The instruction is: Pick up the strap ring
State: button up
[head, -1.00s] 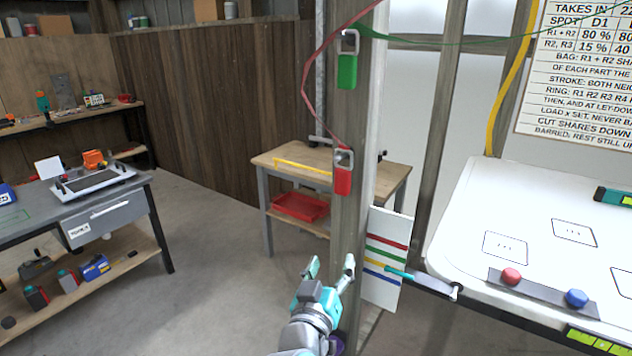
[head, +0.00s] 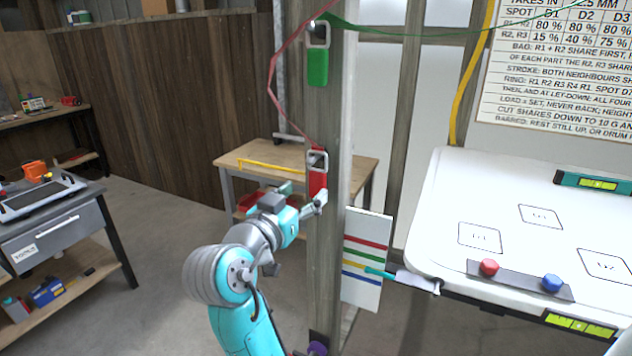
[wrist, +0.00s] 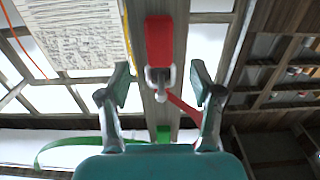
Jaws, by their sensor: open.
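A red strap end (head: 318,183) with a grey metal ring (head: 317,160) hangs on the wooden post, with a thin red strap running up from it. A green one (head: 317,68) with a similar ring (head: 319,34) hangs higher on the post; I cannot tell by name which is the strap ring. My gripper (head: 304,193) is open beside the red piece, just below its ring, and partly covers it. In the wrist view the red piece (wrist: 160,40) and its ring (wrist: 161,77) appear between the spread fingers (wrist: 161,90), apart from both.
The post (head: 325,250) stands close to my gripper. A white striped board (head: 366,290) is right of it, beside a white panel (head: 520,230) with red and blue knobs. A wooden table (head: 355,170) stands behind.

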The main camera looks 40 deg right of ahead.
aim_at(315, 182)
jog(key=shift+x, duration=2.8)
jog(key=shift+r, duration=0.1)
grip_shut()
